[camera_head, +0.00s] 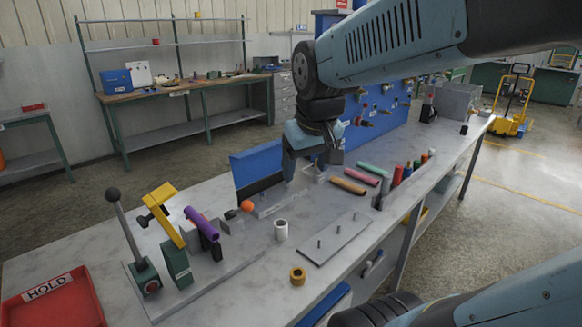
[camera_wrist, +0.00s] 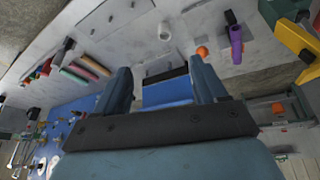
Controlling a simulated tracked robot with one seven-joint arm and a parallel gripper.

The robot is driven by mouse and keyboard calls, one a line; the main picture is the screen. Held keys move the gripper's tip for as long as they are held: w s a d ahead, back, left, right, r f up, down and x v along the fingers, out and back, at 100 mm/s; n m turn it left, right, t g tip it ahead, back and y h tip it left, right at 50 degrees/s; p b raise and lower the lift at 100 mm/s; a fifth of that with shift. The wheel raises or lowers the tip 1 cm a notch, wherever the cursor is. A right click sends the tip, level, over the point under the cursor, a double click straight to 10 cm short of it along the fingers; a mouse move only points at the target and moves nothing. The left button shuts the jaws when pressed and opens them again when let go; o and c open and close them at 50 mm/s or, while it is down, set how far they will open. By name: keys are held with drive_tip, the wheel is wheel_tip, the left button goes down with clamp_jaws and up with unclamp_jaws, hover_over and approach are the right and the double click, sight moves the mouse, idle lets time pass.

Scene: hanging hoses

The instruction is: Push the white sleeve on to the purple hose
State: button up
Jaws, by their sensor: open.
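The white sleeve (camera_head: 281,230) stands on the grey bench, apart from everything around it. It also shows in the wrist view (camera_wrist: 164,31). The purple hose (camera_head: 202,224) is held at an angle in a fixture left of the sleeve. It appears near the upper right of the wrist view (camera_wrist: 236,45). My gripper (camera_head: 308,178) is above the bench, behind and right of the sleeve, near the blue upright panel. Its two fingers are spread in the wrist view (camera_wrist: 163,88), with nothing held between them.
A lever (camera_head: 128,235) and yellow clamp (camera_head: 163,213) stand by the purple hose. A pegged plate (camera_head: 335,238), yellow ring (camera_head: 297,276) and orange ball (camera_head: 247,206) are nearby. Several coloured hoses lie farther right. A red HOLD tray (camera_head: 60,305) is at front left.

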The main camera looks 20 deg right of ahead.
drive_tip(key=shift+m+t, duration=0.3)
drive_tip(key=shift+t, duration=0.2)
drive_tip(key=s, duration=0.2)
drive_tip(key=s+r, duration=0.1)
drive_tip(key=s, duration=0.1)
drive_tip(key=shift+s+r, duration=0.1)
drive_tip(key=shift+r, duration=0.05)
drive_tip(key=shift+s+y, duration=0.3)
drive_tip(key=shift+s, duration=0.35)
drive_tip(key=n+g, duration=0.4)
drive_tip(key=g, duration=0.1)
hover_over(281, 230)
drive_tip(key=w, duration=0.1)
wheel_tip(281, 230, down, 18)
drive_tip(key=f, duration=0.7)
drive_tip(key=shift+w+d+f, duration=0.2)
drive_tip(key=shift+d+f, duration=0.05)
drive_tip(key=shift+w+f, duration=0.2)
drive_tip(key=shift+f, duration=2.75)
drive_tip(key=shift+c, duration=0.2)
drive_tip(key=c, duration=1.1)
